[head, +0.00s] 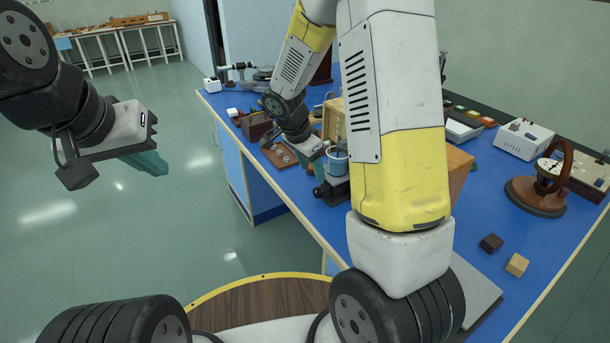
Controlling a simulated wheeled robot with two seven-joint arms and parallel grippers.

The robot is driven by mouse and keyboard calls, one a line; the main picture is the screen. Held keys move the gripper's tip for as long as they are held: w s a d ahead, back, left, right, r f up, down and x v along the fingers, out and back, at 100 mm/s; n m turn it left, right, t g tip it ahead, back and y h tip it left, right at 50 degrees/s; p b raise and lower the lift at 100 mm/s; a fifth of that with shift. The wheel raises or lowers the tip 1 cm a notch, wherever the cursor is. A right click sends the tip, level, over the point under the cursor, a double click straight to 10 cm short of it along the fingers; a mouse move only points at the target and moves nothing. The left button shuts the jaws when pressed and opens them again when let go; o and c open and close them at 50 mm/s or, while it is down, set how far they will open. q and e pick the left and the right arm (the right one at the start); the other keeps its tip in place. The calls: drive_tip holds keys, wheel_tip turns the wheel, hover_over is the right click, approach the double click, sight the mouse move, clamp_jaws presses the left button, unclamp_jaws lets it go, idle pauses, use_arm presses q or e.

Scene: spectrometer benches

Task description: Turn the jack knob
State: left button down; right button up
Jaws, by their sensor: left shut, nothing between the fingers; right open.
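A beaker of blue liquid (337,160) stands near the front edge of the blue bench, partly behind my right arm. Under it is a small dark stand (338,190) that looks like the jack. A dark round part (322,191) at its left, toward the bench edge, looks like the knob. My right gripper (318,168) is open, pointing down just left of the beaker and above the knob. I cannot tell whether it touches either. My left gripper (148,162) is shut and empty, over the floor at far left, well away from the bench.
A wooden block with holes (279,154) lies left of the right gripper. A wooden box (460,170) is partly hidden behind my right arm. A wheel instrument (540,190), a dark cube (491,243) and a light cube (517,265) stand at right. The floor left of the bench is clear.

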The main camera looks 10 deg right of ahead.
drive_tip(key=m, duration=0.1)
approach(315, 191)
drive_tip(key=f, duration=0.2)
drive_tip(key=shift+h, duration=0.4)
drive_tip(key=x, duration=0.7)
drive_tip(key=shift+w+d+f, duration=0.1)
drive_tip(key=shift+d+f, duration=0.05)
clamp_jaws()
